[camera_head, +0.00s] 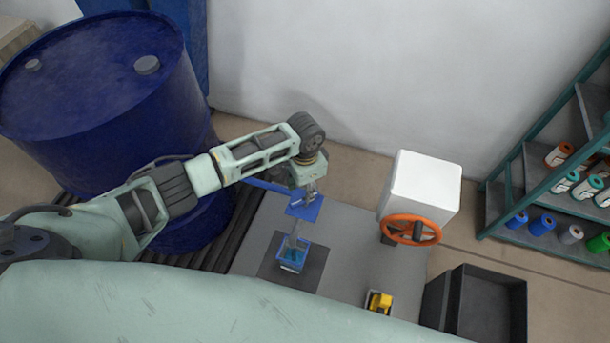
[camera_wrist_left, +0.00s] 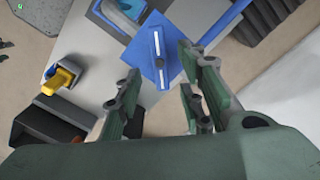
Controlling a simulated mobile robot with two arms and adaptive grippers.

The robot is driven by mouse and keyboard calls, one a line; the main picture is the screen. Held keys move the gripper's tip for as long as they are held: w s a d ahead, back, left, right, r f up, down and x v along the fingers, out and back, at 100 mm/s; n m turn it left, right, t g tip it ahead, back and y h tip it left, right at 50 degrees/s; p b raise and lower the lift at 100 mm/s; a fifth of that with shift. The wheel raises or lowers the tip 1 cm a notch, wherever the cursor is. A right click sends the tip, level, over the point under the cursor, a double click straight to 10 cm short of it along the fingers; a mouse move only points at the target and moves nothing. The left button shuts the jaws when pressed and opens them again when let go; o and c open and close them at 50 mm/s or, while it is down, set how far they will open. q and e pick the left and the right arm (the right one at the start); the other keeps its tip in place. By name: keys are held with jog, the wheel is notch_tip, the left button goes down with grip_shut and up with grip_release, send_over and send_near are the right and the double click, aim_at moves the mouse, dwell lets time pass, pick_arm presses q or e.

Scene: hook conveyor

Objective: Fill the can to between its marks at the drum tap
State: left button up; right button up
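The blue drum (camera_head: 110,85) stands at the left. A blue bar runs from its side to a flat blue plate (camera_head: 305,208), which shows a white slot and a dark knob in the left wrist view (camera_wrist_left: 152,42). Below the plate a small blue can (camera_head: 291,262) stands on a dark mat (camera_head: 268,272). A pale streak shows between plate and can. The can's marks are too small to read. My left gripper (camera_head: 310,188) points down just above the plate. In the left wrist view its fingers (camera_wrist_left: 162,75) are apart with nothing held between them. My right gripper is not in view.
A white box (camera_head: 422,182) with an orange handwheel (camera_head: 411,229) stands right of the can on the grey table (camera_head: 345,240). A yellow item (camera_head: 379,301) sits at the table's front. A black bin (camera_head: 490,305) and a shelf with spools (camera_head: 535,195) are at the right.

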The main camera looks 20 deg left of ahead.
pick_arm(q)
notch_tip(320, 180, up, 7)
jog(key=shift+r, duration=0.15)
dwell(7.5)
